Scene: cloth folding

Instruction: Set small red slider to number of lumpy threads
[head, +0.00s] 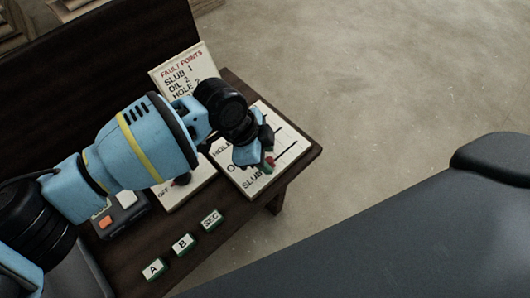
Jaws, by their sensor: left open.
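A white slider board (286,118) lies at the right end of the dark table, with the labels HOLE and SLUB partly visible and dark slots. A small red piece (269,160), apparently a slider knob, shows beside my left gripper (258,147). My left gripper is open over the board, close to the red piece; I cannot tell whether they touch. My left arm hides much of the board's left part. A card (181,68) headed FAULT POINTS reads SLUB 1, OIL 2, HOLE 2. My right gripper is not in view.
Blocks marked A (153,269), B (183,244) and SEC (210,219) sit along the table's front. A dark grey surface (400,230) fills the lower right.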

